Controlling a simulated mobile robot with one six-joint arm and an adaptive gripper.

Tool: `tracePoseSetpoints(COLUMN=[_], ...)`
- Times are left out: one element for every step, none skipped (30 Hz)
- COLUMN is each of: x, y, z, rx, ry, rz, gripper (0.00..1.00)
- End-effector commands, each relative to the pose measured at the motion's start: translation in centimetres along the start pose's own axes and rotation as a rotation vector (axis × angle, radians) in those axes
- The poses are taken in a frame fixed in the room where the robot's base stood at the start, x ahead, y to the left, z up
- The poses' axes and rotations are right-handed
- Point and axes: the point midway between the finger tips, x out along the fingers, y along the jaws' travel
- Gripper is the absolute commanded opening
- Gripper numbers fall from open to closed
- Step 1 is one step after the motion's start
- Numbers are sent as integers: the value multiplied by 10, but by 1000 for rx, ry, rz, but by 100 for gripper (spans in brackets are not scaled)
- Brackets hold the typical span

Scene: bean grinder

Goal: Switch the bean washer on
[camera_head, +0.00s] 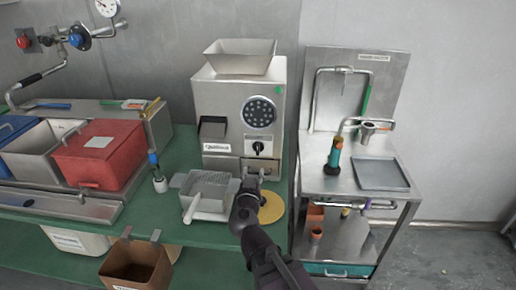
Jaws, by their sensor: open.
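A grey metal machine (206,100) with an open hopper (240,57) stands on the green table at the centre. Its front has a green button (279,90), a round dotted panel (259,112), a dark knob (259,147) and a small label too small to read. I cannot tell from lettering that this is the bean washer. My gripper (256,178) is in front of the machine's lower front, below the knob. It is open, and its fingers are small and partly lost against the metal behind. Whether it touches anything is unclear.
A perforated tray (208,188) and a yellow disc (272,207) lie close around my gripper. A red bin (102,155) and a bottle (158,176) stand left. A metal sink stand (335,183) with pipes is close on the right. A brown box (136,265) hangs in front.

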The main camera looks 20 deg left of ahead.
Motion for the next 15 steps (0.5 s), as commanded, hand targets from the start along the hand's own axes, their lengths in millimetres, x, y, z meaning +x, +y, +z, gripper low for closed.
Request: tracePoseSetpoints(x=[2, 4, 6, 8, 10, 13, 16, 20, 24, 28, 32, 38, 42, 47, 53], y=[0, 0, 0, 0, 0, 0, 0, 0, 0, 0, 0, 0, 0, 0, 0], z=[0, 0, 0, 0, 0, 0, 0, 0, 0, 0, 0, 0, 0, 0, 0], rx=[0, 0, 0, 0, 0, 0, 0, 0, 0, 0, 0, 0, 0, 0, 0], ry=[0, 0, 0, 0, 0, 0, 0, 0, 0, 0, 0, 0, -1, -1, -1], rz=[1, 1, 1, 1, 1, 1, 2, 2, 3, 3, 3, 3, 3, 2, 2], gripper=[51, 51, 51, 51, 51, 51, 51, 51, 51, 51, 51, 51, 51, 51, 51])
